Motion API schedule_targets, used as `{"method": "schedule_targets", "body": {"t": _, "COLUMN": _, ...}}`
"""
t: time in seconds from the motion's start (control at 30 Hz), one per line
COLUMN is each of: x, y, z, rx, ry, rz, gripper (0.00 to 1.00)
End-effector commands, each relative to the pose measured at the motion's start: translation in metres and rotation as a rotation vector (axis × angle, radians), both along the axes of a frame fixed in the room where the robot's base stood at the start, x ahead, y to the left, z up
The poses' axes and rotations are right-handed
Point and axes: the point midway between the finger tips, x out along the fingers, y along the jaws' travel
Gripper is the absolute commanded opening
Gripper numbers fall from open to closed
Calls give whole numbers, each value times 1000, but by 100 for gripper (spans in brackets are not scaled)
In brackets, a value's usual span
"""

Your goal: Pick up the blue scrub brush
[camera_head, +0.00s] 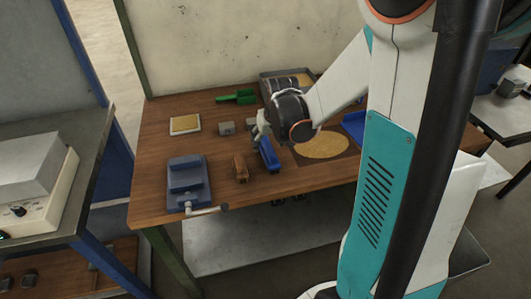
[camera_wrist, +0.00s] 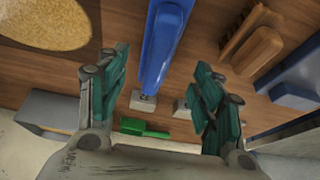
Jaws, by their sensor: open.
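The blue scrub brush (camera_head: 268,154) lies on the wooden workbench near its front edge, right of a brown wooden brush. My gripper (camera_head: 261,132) is just above and behind it, partly hiding its far end. In the wrist view the long blue brush (camera_wrist: 160,45) runs from the top edge down between the two green-padded fingers of my gripper (camera_wrist: 162,70). The fingers are spread apart with nothing held. I cannot tell how far the fingertips are above the brush.
The brown brush (camera_head: 241,168) and a blue vise (camera_head: 188,183) are to the left. Small metal blocks (camera_head: 226,128) and a green tool (camera_head: 237,97) lie behind. A yellow granular disc (camera_head: 324,145) and a blue tray (camera_head: 355,124) are to the right.

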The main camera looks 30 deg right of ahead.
Motion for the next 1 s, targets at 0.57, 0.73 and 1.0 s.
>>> {"method": "schedule_targets", "body": {"t": 0.57, "x": 20, "y": -9, "z": -50, "rx": 0, "ry": 0, "rz": 1, "gripper": 61}}
{"method": "schedule_targets", "body": {"t": 0.73, "x": 20, "y": -9, "z": -48, "rx": 0, "ry": 0, "rz": 1, "gripper": 61}}
{"method": "schedule_targets", "body": {"t": 1.0, "x": 20, "y": -9, "z": -48, "rx": 0, "ry": 0, "rz": 1, "gripper": 9}}
